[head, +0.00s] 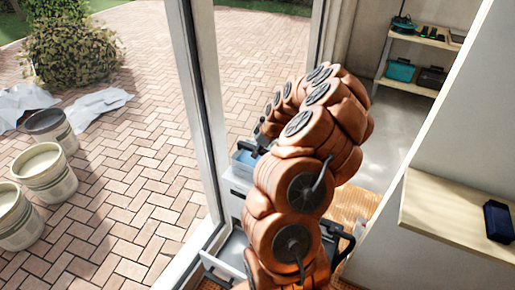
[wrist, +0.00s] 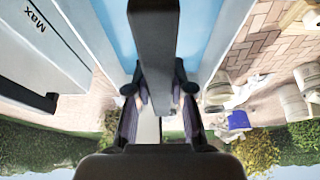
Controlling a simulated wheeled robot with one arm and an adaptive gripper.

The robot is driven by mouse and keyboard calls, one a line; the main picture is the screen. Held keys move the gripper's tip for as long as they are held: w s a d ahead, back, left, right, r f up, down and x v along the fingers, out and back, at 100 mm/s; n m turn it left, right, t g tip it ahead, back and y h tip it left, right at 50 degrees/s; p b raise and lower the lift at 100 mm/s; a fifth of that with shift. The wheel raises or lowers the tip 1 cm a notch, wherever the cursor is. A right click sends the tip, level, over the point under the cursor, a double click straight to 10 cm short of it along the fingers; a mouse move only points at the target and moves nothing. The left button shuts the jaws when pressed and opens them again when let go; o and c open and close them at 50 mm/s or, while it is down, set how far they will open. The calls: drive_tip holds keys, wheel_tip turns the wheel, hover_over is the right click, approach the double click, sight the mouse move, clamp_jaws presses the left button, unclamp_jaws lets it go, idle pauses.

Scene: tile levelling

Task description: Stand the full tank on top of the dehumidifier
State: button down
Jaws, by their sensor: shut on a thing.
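The tank (head: 245,160) shows in the head view as a pale box with blue water at its top, just left of my arm. In the wrist view, blue water (wrist: 203,30) shows on both sides of its dark handle (wrist: 157,45). My gripper (wrist: 160,90) is shut on this handle, one finger on each side. In the head view my arm mostly hides the gripper. A pale grey body with black handles (head: 232,252), probably the dehumidifier, stands low by the door frame, partly hidden by my arm. I cannot tell whether the tank touches it.
A door frame (head: 205,120) stands close on the left. Outside are several buckets (head: 45,170) on brick paving. A wooden shelf (head: 450,212) with a dark blue object (head: 498,220) is at the right. A shelf rack (head: 425,42) with boxes stands at the back.

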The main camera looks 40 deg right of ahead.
drive_tip(key=shift+f, duration=0.1)
drive_tip(key=c, duration=1)
unclamp_jaws()
drive_tip(key=b+v, duration=0.3)
drive_tip(key=v, duration=0.9)
